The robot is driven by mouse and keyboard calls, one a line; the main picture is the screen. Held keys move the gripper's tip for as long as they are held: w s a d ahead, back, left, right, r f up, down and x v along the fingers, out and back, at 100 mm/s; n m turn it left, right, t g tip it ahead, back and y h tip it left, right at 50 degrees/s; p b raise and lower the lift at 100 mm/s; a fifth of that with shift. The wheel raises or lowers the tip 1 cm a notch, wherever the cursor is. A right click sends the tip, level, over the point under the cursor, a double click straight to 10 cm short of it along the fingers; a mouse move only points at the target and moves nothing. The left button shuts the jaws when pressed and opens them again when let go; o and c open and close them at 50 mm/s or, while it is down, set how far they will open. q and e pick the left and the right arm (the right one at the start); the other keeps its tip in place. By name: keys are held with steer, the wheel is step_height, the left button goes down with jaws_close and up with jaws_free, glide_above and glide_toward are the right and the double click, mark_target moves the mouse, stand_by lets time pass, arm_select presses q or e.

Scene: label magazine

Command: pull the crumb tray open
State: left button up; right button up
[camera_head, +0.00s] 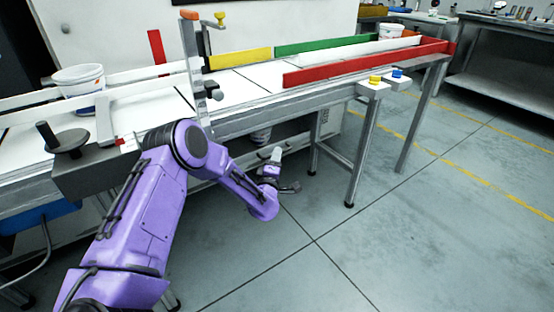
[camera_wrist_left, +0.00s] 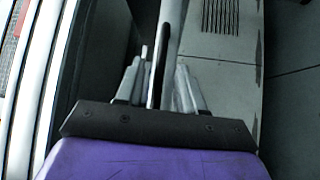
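My left gripper (camera_head: 284,172) is low beside the near side of the conveyor table, below its top. In the left wrist view its two fingers (camera_wrist_left: 157,88) stand apart, with a grey upright bar (camera_wrist_left: 172,30) showing between or behind them; I cannot tell whether they touch it. I cannot make out the crumb tray or its handle for certain in either view. The space under the table is dark and partly hidden by my purple left arm. My right gripper is not in view.
The conveyor table (camera_head: 255,88) carries red, yellow and green rails and a white bucket (camera_head: 80,88). A dark hand knob (camera_head: 66,140) sticks out at its left. Table legs (camera_head: 364,150) stand right of my gripper. The floor (camera_head: 430,225) at the right is clear.

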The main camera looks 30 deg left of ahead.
arm_select(q)
steer(key=shift+w+a+r, duration=0.1)
steer(key=shift+w+a, duration=0.15)
steer(key=shift+w, duration=0.3)
jaws_close()
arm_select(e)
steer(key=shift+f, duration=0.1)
arm_select(q)
steer(key=shift+d, duration=0.15)
